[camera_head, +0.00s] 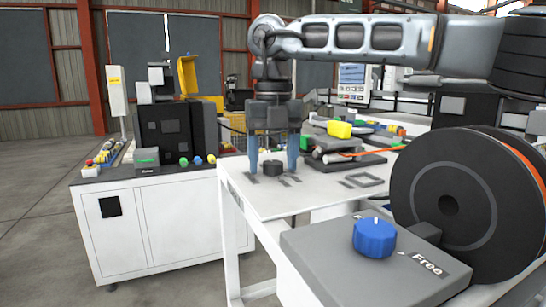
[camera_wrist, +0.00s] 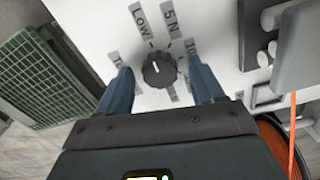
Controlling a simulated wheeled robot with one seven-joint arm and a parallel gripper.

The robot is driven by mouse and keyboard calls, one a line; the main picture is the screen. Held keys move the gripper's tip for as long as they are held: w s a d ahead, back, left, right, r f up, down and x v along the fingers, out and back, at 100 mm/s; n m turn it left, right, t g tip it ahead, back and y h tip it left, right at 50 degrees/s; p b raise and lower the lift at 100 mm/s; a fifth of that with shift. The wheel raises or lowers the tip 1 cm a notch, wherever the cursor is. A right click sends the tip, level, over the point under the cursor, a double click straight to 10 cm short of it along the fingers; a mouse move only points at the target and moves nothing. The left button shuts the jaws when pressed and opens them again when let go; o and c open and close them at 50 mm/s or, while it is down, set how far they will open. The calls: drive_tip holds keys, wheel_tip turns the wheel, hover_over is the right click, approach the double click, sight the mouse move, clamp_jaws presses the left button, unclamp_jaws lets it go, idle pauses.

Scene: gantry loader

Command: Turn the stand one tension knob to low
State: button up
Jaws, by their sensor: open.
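A black round knob (camera_head: 272,168) sits on the white stand top, with printed labels around it. In the wrist view the same knob (camera_wrist: 158,71) shows a small light mark on its face. A "Low" label (camera_wrist: 139,14) and a "5 N" label (camera_wrist: 170,20) lie on its far side, with others partly hidden. My gripper (camera_head: 272,170) is open and points down over the knob. In the wrist view its blue fingers (camera_wrist: 161,65) stand on either side of the knob, with gaps between, and no grip shows.
A blue knob (camera_head: 374,240) on a grey block, labelled "Free", stands at the front right beside a large black spool (camera_head: 447,205) with orange filament. A grey device with a yellow block (camera_head: 339,129) stands behind the knob to the right. A white cabinet (camera_head: 150,225) is at left.

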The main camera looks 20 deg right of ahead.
sight(273, 162)
drive_tip(key=shift+r, duration=0.1)
drive_tip(key=shift+r+b, duration=0.65)
drive_tip(key=shift+r, duration=3.15)
